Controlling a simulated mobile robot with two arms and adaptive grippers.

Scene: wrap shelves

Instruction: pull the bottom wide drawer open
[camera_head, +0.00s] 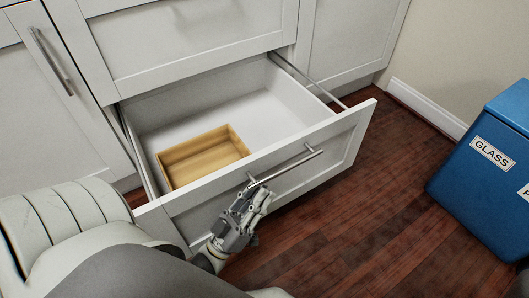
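The bottom wide drawer (345,130) is white and stands well out from the cabinet, with its inside in view. A metal bar handle (300,160) runs across its front. My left gripper (256,190) is at the left part of this handle, with its fingertips at or very near the bar. Whether the fingers close around the bar cannot be told at this size. My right gripper is not in view.
A wooden box (203,155) lies inside the drawer. Another drawer (185,40) above it is shut. A cabinet door with a bar handle (52,62) is at left. A blue bin (480,190) marked GLASS stands at right. Wooden floor (370,210) lies clear between.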

